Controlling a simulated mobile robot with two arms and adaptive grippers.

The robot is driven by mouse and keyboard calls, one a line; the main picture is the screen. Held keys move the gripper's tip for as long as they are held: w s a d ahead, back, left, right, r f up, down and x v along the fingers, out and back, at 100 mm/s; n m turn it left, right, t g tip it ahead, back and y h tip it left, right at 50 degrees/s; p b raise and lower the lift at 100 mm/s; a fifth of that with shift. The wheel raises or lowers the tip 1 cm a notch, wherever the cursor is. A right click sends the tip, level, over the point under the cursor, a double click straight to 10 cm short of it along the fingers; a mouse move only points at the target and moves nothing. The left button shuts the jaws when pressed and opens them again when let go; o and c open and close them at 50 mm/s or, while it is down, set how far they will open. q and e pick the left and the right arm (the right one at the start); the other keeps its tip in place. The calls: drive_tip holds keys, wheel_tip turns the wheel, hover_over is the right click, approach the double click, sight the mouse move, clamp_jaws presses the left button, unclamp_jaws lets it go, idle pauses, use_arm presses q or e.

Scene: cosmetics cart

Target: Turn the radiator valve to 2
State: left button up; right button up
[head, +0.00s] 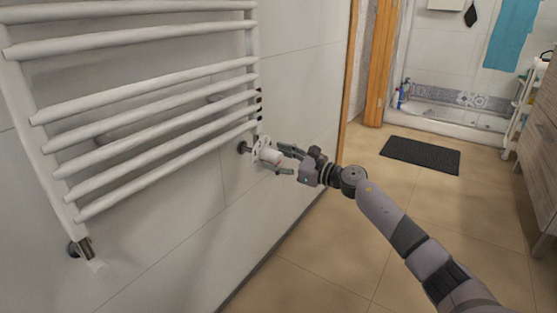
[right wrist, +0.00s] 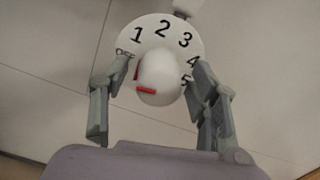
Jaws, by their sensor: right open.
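The white radiator valve (head: 268,154) sits at the lower right end of the white towel radiator (head: 145,90). In the right wrist view its dial plate (right wrist: 160,28) reads OFF, 1, 2, 3, 4 and 5. The rounded white knob (right wrist: 160,72) has a red mark (right wrist: 137,68) on its side nearest OFF and a red bar (right wrist: 146,91) on its near end. My right gripper (head: 281,160) is open at the valve, with one finger on each side of the knob (right wrist: 157,75). I cannot tell whether either finger touches it. My left gripper is out of view.
The tiled wall (head: 290,75) runs close behind the valve. The tiled floor to the right is open, with a dark mat (head: 420,154) before the shower. A wooden door frame (head: 381,60) stands beyond, and a wooden cabinet (head: 541,150) at the right edge.

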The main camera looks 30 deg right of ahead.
drive_tip(key=shift+c, duration=0.3)
drive_tip(key=c, duration=1.1)
